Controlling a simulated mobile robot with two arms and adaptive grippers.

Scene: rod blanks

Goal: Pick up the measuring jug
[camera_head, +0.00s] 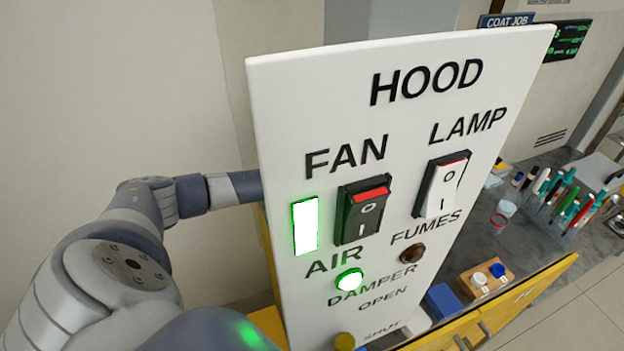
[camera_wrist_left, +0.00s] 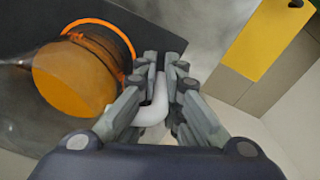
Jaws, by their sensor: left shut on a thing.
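In the left wrist view, my left gripper (camera_wrist_left: 163,68) is shut on a pale, curved handle (camera_wrist_left: 153,113), which passes between its fingers. Just left of the fingers is a round vessel with an orange face and an orange rim line, which looks like the measuring jug (camera_wrist_left: 75,77). The fingers hide where handle and body join. In the head view, my left arm reaches behind the white hood panel, which hides the gripper and the jug. My right gripper is in neither view.
The white HOOD panel (camera_head: 412,270) with FAN and LAMP switches stands upright close in front. To its right, a dark bench (camera_head: 493,238) carries pens in a rack (camera_head: 570,205), a clear cup (camera_head: 503,213) and a wooden block with capped vials (camera_head: 484,279). Yellow drawers (camera_head: 500,315) are below.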

